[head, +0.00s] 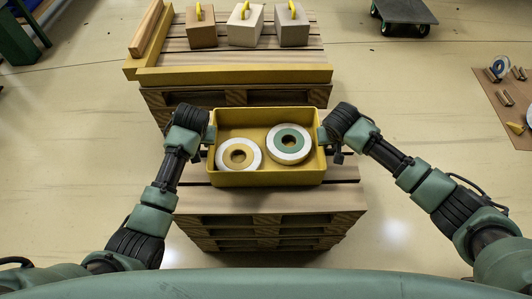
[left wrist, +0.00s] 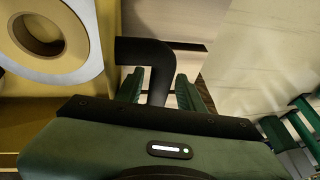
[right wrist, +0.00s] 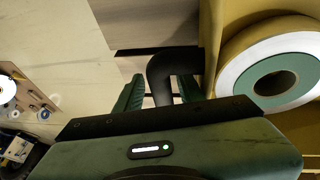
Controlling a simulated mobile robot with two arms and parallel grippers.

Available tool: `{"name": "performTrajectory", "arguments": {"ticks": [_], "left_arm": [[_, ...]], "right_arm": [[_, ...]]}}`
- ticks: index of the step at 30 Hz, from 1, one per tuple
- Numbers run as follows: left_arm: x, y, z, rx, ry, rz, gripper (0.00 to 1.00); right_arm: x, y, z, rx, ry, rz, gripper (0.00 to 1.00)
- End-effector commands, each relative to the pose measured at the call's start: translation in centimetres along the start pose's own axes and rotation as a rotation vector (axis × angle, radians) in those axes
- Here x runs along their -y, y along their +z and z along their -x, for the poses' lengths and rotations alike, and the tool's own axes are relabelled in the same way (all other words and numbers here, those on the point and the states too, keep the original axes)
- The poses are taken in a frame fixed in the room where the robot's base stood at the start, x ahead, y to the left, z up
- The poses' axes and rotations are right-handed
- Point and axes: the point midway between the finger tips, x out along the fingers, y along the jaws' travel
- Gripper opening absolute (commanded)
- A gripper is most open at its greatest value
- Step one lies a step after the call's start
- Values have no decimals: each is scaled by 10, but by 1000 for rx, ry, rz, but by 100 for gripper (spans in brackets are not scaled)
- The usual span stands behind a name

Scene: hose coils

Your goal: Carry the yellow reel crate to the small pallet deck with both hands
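The yellow reel crate (head: 268,179) sits upright on the near pallet stack (head: 262,199). It holds a white-and-yellow reel (head: 225,160) at left and a white reel with a green centre (head: 304,155) at right; both also show in the wrist views. My left gripper (head: 210,133) is at the crate's left side, my right gripper (head: 322,135) at its right side. In the left wrist view the fingers stand on both sides of a black bent handle (left wrist: 150,52), with slim gaps seen. In the right wrist view a matching handle (right wrist: 172,62) is between the fingers. Finger contact is partly hidden.
Behind the crate is another pallet (head: 235,97) with yellow edge boards (head: 235,75) and three blocks with yellow handles (head: 245,28). A dark wheeled dolly (head: 405,10) is at the back right. A brown board with small parts (head: 505,105) lies at far right.

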Motion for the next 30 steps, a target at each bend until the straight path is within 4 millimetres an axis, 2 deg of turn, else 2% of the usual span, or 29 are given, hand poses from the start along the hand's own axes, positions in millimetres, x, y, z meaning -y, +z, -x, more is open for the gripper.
{"name": "performTrajectory", "arguments": {"ticks": [1,16,20,25,30], "left_arm": [[1,-5,11,-3,3,0,42],[19,-37,88,-1,0,0,42],[21,-40,98,0,0,0,42],[21,-41,99,0,0,0,42],[21,-41,98,0,0,0,42]], "right_arm": [[0,-5,11,-3,-4,1,42],[-19,-36,88,-1,-1,0,42],[-21,-40,98,0,-1,0,42],[-20,-41,110,-1,-2,1,42],[-20,-40,140,-4,-3,2,42]]}}
